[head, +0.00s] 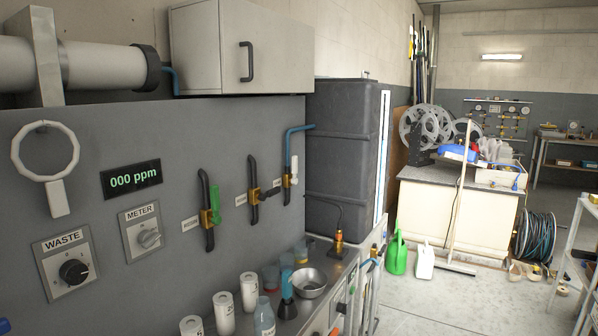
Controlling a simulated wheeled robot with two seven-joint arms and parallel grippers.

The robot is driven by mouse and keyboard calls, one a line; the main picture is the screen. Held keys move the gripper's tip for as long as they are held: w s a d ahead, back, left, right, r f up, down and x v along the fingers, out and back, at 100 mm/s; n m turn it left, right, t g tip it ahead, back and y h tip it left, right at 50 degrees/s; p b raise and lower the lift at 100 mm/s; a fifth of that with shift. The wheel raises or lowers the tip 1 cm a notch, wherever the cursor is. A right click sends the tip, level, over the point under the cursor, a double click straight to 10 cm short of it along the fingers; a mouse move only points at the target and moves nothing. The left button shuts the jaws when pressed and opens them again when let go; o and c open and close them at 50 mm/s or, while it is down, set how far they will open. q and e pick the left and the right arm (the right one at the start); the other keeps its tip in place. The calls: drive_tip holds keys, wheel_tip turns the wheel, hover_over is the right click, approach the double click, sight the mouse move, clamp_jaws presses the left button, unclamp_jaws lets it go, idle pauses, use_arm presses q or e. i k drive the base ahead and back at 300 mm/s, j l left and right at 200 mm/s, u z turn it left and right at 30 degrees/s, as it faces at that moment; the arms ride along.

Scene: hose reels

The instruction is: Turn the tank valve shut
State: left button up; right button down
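Three brass valves on black pipes are fixed to the grey wall panel. The left valve (207,217) has a green handle, the middle valve (254,195) a black handle, and the right valve (287,181) a white handle. The green and white handles stand roughly upright, along their pipes; the black one points to the right. A blue pipe (298,129) runs from above the right valve to the dark grey tank (343,140). Small labels beside the valves are too small to read. Neither of my grippers is in view.
Below the valves, a counter holds a metal bowl (308,284), white canisters (249,291) and bottles. A grey cabinet (240,45) hangs above. WASTE (73,271) and METER (149,239) knobs and a "000 ppm" display (131,179) are at left. Floor at right is partly open.

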sight(294, 181)
drive_tip(key=u, duration=0.55)
drive_tip(key=i+l+u, duration=0.2)
drive_tip(key=l+u, duration=0.15)
drive_tip(key=i+l+u, duration=0.1)
drive_tip(key=l+u, duration=0.6)
drive_tip(key=l, duration=0.2)
drive_tip(key=i, duration=0.05)
